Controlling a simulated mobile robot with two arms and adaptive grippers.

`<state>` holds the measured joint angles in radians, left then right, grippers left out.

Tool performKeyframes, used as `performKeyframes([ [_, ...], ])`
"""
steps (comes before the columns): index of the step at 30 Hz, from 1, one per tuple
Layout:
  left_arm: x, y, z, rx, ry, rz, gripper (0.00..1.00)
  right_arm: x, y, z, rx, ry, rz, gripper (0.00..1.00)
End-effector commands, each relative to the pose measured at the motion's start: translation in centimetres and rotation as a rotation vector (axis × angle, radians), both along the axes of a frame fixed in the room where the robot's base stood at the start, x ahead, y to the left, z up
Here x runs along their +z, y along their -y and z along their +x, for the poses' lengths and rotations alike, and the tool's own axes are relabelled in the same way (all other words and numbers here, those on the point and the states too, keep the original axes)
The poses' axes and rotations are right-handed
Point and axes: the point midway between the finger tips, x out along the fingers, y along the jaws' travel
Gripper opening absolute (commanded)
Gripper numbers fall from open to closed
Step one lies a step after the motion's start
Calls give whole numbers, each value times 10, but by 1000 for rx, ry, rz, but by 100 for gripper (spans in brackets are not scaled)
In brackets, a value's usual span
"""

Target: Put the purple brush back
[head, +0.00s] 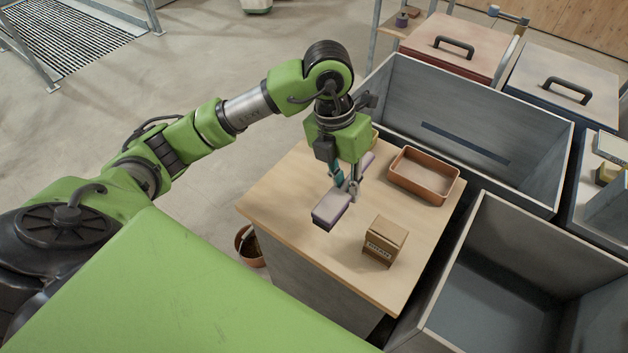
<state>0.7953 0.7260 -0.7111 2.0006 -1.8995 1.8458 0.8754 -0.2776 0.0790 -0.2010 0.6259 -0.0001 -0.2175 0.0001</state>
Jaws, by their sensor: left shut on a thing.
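The purple brush (331,207) is above the wooden tabletop, with its wide head toward the near side. A purple piece behind the fingers looks like its handle. My left gripper (345,190) comes down from above and is shut on the brush, hiding its middle. I cannot tell exactly how high the brush is over the table. My right gripper is not in view.
The wooden worktable (290,215) carries a small cardboard box (384,241) and an orange-brown tray (425,172). Large open grey bins (455,120) stand to the right and behind. A terracotta pot (248,245) is on the floor at the left. The table's left part is clear.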

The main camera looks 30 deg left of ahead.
Motion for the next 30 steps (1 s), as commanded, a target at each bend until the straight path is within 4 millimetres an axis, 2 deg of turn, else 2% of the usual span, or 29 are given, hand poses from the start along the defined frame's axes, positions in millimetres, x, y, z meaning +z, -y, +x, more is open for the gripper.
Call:
performKeyframes([
  [1,-4,-12,5,8,-5,4,0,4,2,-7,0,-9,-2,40],
  [7,-25,-56,29,8,-4,3,0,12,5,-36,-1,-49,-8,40],
  [9,-33,-70,37,7,-4,4,0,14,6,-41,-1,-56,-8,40],
  [12,-55,-82,43,3,-5,2,0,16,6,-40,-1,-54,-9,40],
  [15,-70,-93,50,3,-2,1,0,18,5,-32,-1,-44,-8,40],
  [21,-83,-102,56,1,0,1,0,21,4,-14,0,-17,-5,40],
  [24,-94,-110,59,3,-2,1,0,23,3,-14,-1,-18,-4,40],
  [30,-119,-108,59,-1,-1,0,0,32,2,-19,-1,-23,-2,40],
])
